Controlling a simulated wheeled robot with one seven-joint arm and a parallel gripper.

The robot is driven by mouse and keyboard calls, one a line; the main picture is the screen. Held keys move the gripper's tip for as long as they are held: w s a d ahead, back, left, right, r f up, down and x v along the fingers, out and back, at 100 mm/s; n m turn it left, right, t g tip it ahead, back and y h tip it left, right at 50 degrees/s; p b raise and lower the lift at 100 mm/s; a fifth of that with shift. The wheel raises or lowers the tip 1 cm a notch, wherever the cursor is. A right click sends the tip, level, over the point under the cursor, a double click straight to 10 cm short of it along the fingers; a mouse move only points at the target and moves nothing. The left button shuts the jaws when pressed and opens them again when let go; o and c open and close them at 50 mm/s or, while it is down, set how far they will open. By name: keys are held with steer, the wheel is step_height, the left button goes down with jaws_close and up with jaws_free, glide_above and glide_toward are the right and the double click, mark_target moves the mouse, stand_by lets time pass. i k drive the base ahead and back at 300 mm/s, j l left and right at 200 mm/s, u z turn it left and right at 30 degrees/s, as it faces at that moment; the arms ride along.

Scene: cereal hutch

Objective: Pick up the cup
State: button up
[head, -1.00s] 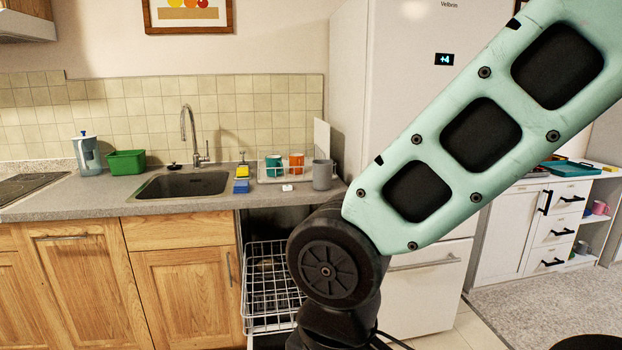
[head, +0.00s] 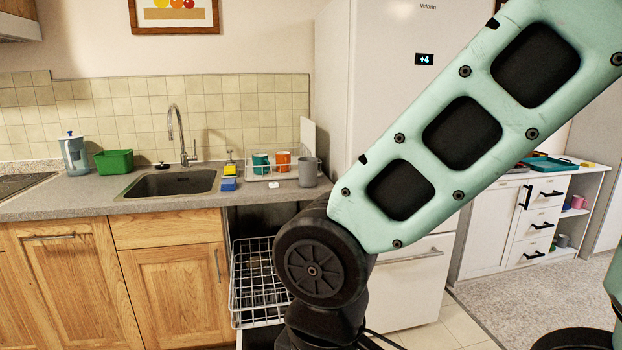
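Several cups show in the head view, and I cannot tell which one the task means. A grey mug (head: 308,173) stands upright on the counter, close to the fridge. A teal cup (head: 261,163) and an orange cup (head: 283,161) stand in a white rack (head: 258,176) behind and left of it. A pink cup (head: 577,201) and a smaller grey cup (head: 563,241) are on open shelves at the far right. My gripper is out of view; only my arm links show, crossing the middle and right of the picture.
The sink (head: 168,184), a green tub (head: 114,161) and a blue sponge-like block (head: 228,184) are along the counter (head: 80,199). A dishwasher rack (head: 255,270) stands out below it. The fridge (head: 340,70) and a white cabinet (head: 500,225) are to the right.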

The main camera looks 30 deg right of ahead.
mark_target(307, 166)
steer(key=k+u, duration=0.35)
steer(key=k+j+u, duration=0.1)
steer(key=u, duration=0.25)
steer(key=l+u, duration=0.7)
steer(key=l, duration=0.25)
steer(key=l+u, duration=0.3)
steer(key=l, duration=0.15)
steer(key=k+l, duration=0.1)
steer(key=l, duration=0.5)
steer(key=k+l, duration=0.1)
steer(key=l, duration=0.55)
steer(key=k+l, duration=0.1)
steer(key=l, duration=0.5)
steer(key=k+l, duration=0.1)
steer(key=l, duration=0.55)
steer(key=k+l, duration=0.1)
steer(key=l, duration=0.5)
